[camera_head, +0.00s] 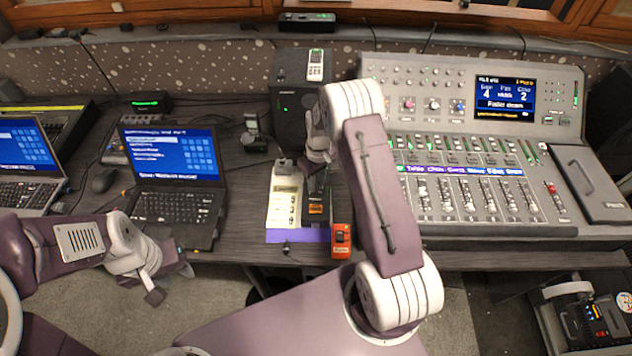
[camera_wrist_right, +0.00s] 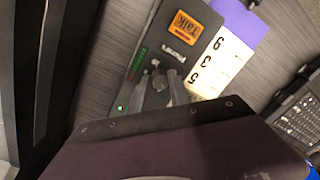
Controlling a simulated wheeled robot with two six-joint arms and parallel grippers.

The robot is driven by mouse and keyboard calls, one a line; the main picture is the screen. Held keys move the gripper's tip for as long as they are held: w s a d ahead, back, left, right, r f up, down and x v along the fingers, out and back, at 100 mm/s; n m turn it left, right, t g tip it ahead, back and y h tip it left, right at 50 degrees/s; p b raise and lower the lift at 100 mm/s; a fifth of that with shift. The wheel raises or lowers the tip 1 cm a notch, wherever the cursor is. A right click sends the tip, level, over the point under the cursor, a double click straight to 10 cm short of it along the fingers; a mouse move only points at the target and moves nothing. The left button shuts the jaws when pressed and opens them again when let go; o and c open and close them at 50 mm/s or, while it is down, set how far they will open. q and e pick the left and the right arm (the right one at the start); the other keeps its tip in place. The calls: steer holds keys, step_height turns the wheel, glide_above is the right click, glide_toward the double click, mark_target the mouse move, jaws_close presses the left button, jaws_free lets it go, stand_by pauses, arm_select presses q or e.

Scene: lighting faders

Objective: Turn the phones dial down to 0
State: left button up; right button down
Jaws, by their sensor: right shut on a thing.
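The phones dial belongs to a small dark intercom box (camera_wrist_right: 150,40) with an orange Talk button (camera_wrist_right: 184,24) and a "Phones" label. The box also shows in the head view (camera_head: 315,221), in front of the black tower. My right gripper (camera_wrist_right: 160,88) is over the box, shut on the phones dial just beside the label. The fingers hide most of the dial, so its setting cannot be read. In the head view, my right arm covers part of the box. My left gripper (camera_head: 154,292) hangs in front of the table, away from the box; its jaws are unclear.
A cream number strip (camera_head: 283,205) lies left of the box on a purple sheet (camera_head: 283,236). An orange device (camera_head: 341,242) stands at the table's front edge. A laptop (camera_head: 172,170) is to the left, the black tower (camera_head: 287,110) behind, and the fader console (camera_head: 530,230) to the right.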

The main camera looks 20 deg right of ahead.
steer(key=n, duration=0.3)
steer(key=shift+w+n, duration=0.1)
steer(key=shift+n, duration=0.3)
steer(key=n, duration=0.4)
steer(key=shift+r+n, duration=0.1)
steer(key=shift+n, duration=0.2)
steer(key=n, duration=0.3)
steer(key=shift+n+h+p, duration=0.3)
steer(key=shift+n+p, duration=0.1)
steer(key=shift+n, duration=1.5)
steer(key=shift+w, duration=0.1)
steer(key=c, duration=1.2)
jaws_free()
